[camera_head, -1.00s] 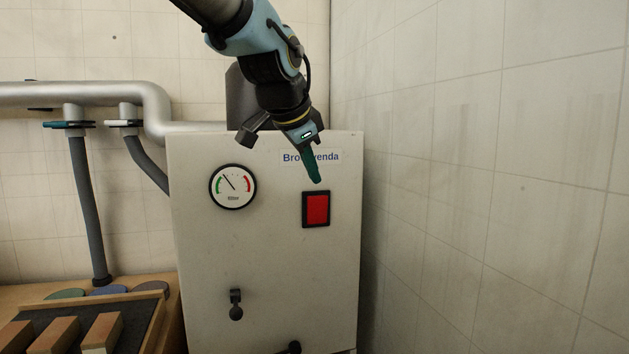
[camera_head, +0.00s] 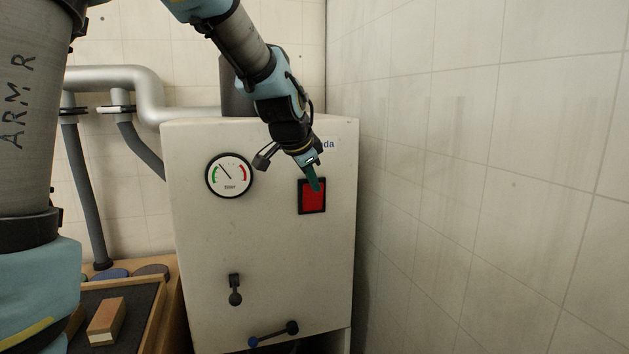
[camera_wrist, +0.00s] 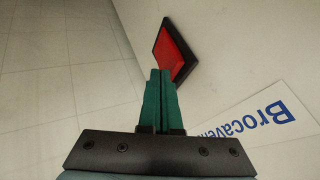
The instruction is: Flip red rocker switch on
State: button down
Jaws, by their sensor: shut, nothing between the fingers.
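The red rocker switch (camera_head: 312,199) sits in a black frame on the front of a pale machine cabinet (camera_head: 200,260). It also shows in the wrist view (camera_wrist: 174,50), tilted, just beyond the fingertips. My gripper (camera_head: 316,187) is shut with nothing in it. Its green fingers (camera_wrist: 159,75) lie together and point at the switch, overlapping its upper edge in the head view. I cannot tell whether the tips touch the switch. The part of the switch behind the fingertips is hidden.
A round gauge (camera_head: 229,175) is left of the switch. A small dark lever (camera_head: 235,291) and a blue-ended handle (camera_head: 272,334) are lower on the cabinet. A tiled wall (camera_head: 480,180) stands close on the right. A wooden bench with a block (camera_head: 106,322) is at lower left.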

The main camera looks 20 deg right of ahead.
jog(key=shift+w+r+g+p, duration=0.15)
jog(key=shift+w+g+p, duration=0.4)
jog(key=shift+g+p, duration=0.05)
jog(key=shift+r, duration=0.1)
jog(key=shift+r+p, duration=0.4)
jog(key=shift+r, duration=0.3)
